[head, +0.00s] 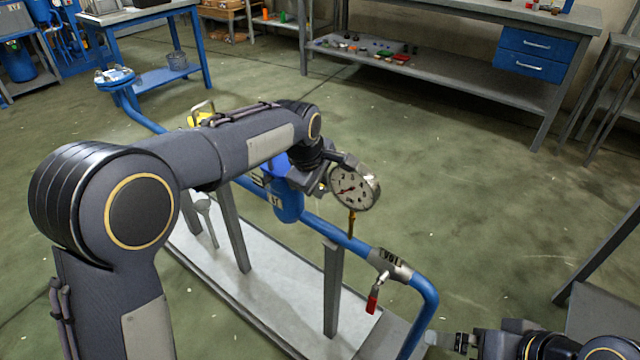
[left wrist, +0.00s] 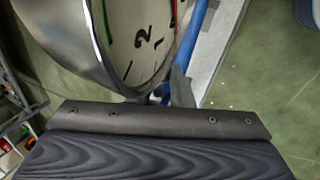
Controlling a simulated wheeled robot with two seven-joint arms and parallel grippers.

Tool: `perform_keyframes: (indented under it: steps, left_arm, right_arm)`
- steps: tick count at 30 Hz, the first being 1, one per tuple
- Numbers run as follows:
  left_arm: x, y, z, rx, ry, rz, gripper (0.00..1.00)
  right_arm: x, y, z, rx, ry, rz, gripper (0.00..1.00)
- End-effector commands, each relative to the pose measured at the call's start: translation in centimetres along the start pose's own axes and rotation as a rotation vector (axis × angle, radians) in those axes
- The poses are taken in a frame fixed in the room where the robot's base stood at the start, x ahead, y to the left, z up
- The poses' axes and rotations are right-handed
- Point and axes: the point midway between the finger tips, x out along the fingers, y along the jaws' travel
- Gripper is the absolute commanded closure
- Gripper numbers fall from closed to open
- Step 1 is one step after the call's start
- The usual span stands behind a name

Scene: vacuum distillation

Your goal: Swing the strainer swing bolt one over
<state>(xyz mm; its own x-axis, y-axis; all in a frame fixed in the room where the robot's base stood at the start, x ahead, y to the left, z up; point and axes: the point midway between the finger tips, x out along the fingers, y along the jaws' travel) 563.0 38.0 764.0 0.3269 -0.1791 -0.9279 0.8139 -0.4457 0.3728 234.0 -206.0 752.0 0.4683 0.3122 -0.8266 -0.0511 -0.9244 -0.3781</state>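The blue strainer body (head: 287,205) hangs on the blue pipe run in the middle of the head view. My left arm covers its top, and I cannot make out the swing bolt. My left gripper (head: 322,184) is at the strainer's upper right, just left of the round pressure gauge (head: 355,189); its fingers are too small and partly hidden to read. In the left wrist view the gauge (left wrist: 130,40) looms very close, above a dark gripper part. My right gripper (head: 455,341) is low at the right, apart from the pipe; its opening is unclear.
A valve with a red handle (head: 372,300) sits on the pipe (head: 425,300) at lower right. Grey posts (head: 332,290) carry the pipe above a pale base plate (head: 265,300). A workbench with blue drawers (head: 535,55) stands behind; the floor between is clear.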

Motion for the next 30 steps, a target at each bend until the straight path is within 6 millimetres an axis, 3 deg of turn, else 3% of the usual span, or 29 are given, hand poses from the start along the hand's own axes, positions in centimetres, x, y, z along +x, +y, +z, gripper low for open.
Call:
perform_keyframes:
  steps: [5,12,18,30]
  left_arm:
    - [-0.2,0.1,-0.1,-0.004,-0.009,-0.002,1.0]
    - [-1.5,0.6,-0.9,-0.075,-0.168,-0.023,1.0]
    - [-1.6,0.7,-1.4,-0.129,-0.309,-0.035,1.0]
    - [-1.3,0.7,-1.4,-0.138,-0.345,-0.034,1.0]
  right_arm:
    - [-0.3,-0.1,-0.2,0.0,0.0,0.0,0.0]
    - [-3.9,-1.8,-2.0,0.0,0.0,0.0,0.0]
    - [-5.9,-2.7,-3.0,0.0,0.0,0.0,0.0]
    - [-5.9,-2.7,-3.0,0.0,0.0,0.0,0.0]
